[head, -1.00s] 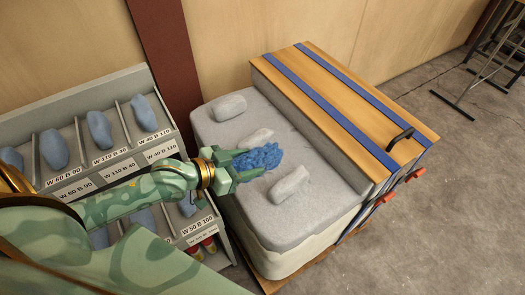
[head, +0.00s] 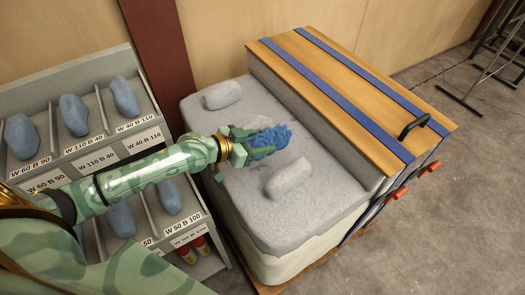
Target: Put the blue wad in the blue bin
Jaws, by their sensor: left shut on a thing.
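The blue wad (head: 270,142) is a fluffy, bright blue clump in the head view. My left gripper (head: 250,146) is shut on it and holds it over the grey padded top of a large block (head: 240,205). I cannot tell whether the wad touches that surface. My right gripper is not in view. No blue bin can be made out; the shelf's compartments hold smooth blue-grey lumps.
Two pale grey lumps lie on the block, one at the back (head: 222,95) and one in front (head: 289,180). A wooden lid with blue straps (head: 345,85) covers its right part. A labelled shelf (head: 85,150) stands at left. Open floor (head: 460,220) lies right.

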